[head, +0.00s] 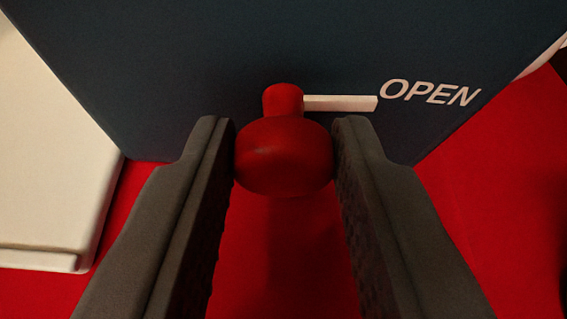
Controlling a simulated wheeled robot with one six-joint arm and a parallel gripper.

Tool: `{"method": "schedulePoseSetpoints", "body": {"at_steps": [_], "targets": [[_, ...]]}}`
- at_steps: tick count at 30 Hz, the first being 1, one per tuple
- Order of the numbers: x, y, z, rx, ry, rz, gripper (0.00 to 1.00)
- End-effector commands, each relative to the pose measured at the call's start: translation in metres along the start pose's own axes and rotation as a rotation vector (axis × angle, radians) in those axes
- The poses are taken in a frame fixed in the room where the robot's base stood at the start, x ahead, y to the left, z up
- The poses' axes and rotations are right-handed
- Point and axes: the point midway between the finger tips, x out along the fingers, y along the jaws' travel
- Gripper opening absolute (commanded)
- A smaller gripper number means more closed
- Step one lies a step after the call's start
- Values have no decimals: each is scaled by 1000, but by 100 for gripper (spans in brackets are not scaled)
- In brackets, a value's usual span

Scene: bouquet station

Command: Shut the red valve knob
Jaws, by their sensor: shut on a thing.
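The red valve knob (284,160) is in the middle of the head view. It is a round knob on a narrower red stem, which meets a dark blue panel (200,60). A white pointer bar (340,103) extends right from the stem, towards the white word OPEN (430,93) on the panel. My gripper (284,150) has one dark grey finger on each side of the knob. The fingertips touch its left and right sides, so the gripper is shut on it. The knob hides part of the stem.
A red surface (500,190) lies below and to the right of the panel. A white slab-like object (45,170) stands at the left, beyond the left finger. Red surface shows between it and the finger.

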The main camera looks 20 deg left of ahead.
Motion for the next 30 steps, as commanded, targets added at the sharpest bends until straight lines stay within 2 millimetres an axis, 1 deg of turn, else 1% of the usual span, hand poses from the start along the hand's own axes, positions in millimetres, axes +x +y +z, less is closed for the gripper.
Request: {"method": "schedulePoseSetpoints", "body": {"at_steps": [30], "targets": [[1,-8,4,-791,-1,329,6]]}}
